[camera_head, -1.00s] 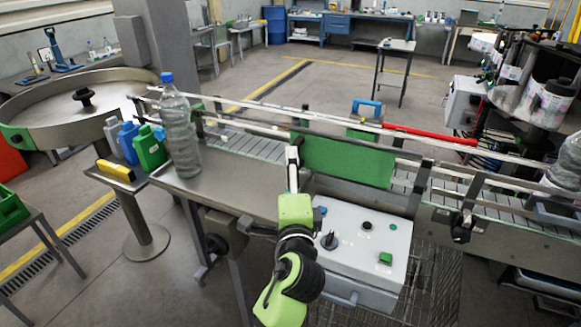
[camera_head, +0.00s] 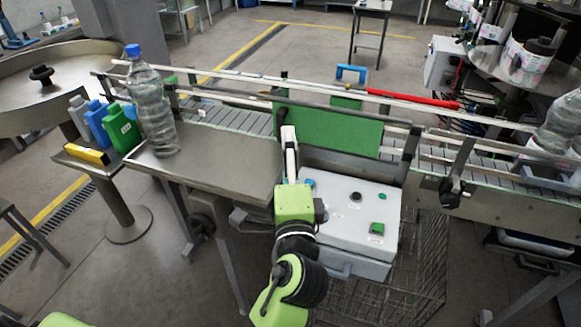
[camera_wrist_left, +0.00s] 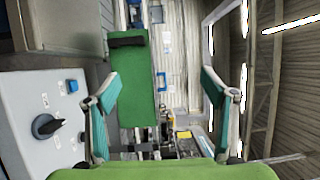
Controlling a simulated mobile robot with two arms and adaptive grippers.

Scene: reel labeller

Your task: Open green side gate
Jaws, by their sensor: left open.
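The green side gate (camera_head: 328,128) is a flat green panel standing upright along the near side of the conveyor. It also shows turned on its side in the left wrist view (camera_wrist_left: 131,85), with a black bar (camera_wrist_left: 127,42) near its upper end. My left gripper (camera_head: 289,140) is in front of the gate's left part, and its arm covers a little of the gate's lower edge. In the left wrist view the gripper's two fingers (camera_wrist_left: 160,80) are spread wide with nothing between them. The gate appears beyond the fingers, apart from them. My right gripper is not in view.
A grey control box (camera_head: 352,215) with a knob and buttons stands just below the gate. A water bottle (camera_head: 152,105) and several coloured jugs (camera_head: 122,128) stand at left. A red bar (camera_head: 413,98) lies along the far rail. A second green panel (camera_head: 346,103) is behind the gate.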

